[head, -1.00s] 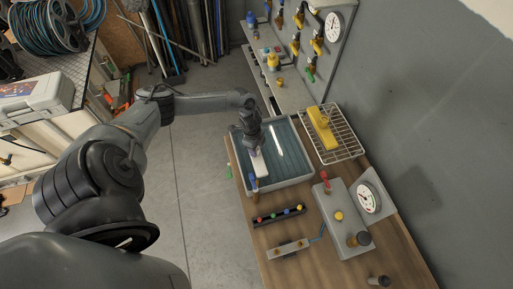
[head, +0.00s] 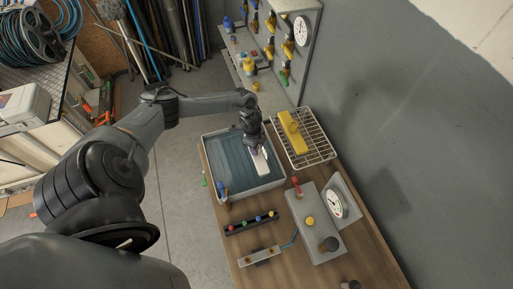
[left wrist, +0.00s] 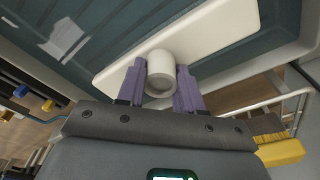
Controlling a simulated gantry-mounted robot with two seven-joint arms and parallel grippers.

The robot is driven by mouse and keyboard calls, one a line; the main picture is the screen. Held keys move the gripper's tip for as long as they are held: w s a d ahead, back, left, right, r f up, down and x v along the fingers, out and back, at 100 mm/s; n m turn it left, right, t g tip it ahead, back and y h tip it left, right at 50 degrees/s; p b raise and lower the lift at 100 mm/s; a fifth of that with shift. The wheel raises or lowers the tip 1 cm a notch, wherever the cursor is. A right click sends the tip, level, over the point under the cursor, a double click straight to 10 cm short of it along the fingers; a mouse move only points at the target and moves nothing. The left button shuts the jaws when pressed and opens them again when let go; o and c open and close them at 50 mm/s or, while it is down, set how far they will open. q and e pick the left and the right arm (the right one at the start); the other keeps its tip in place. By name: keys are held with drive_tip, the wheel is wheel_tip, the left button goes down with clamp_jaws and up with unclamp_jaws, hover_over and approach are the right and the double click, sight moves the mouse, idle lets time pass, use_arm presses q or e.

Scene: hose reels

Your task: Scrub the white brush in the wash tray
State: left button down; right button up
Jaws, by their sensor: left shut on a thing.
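The white brush (head: 261,162) is a flat white block inside the wash tray, near its right wall. In the left wrist view the brush (left wrist: 225,35) has a round white knob on its top. My left gripper (head: 252,143) is shut on that knob; its purple fingers (left wrist: 160,82) stand on either side of it. The wash tray (head: 245,190) is grey with a dark teal ribbed inside and stands on the wooden bench. The brush's underside is hidden. My right gripper is in neither view.
A wire rack (head: 318,149) with a yellow brush (head: 292,132) stands right of the tray. A dark strip with coloured knobs (head: 250,222) and a grey box (head: 316,222) with a gauge (head: 336,203) are in front. The grey wall is at the right.

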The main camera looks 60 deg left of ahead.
use_arm(q)
drive_tip(key=shift+w+r+p, duration=0.25)
drive_tip(key=shift+r+p, duration=0.2)
drive_tip(key=shift+r, duration=0.1)
drive_tip(key=shift+w+r+p, duration=0.2)
drive_tip(key=shift+r+p, duration=0.2)
drive_tip(key=shift+r, duration=0.1)
drive_tip(key=r+p, duration=0.1)
drive_tip(key=r, duration=0.1)
drive_tip(key=r+p, duration=0.3)
drive_tip(key=p, duration=0.1)
drive_tip(key=shift+s+r, duration=0.35)
drive_tip(key=shift+r, duration=0.05)
drive_tip(key=shift+p, duration=0.35)
drive_tip(key=shift+r, duration=0.1)
wheel_tip(320, 180, up, 12)
drive_tip(key=p, duration=0.2)
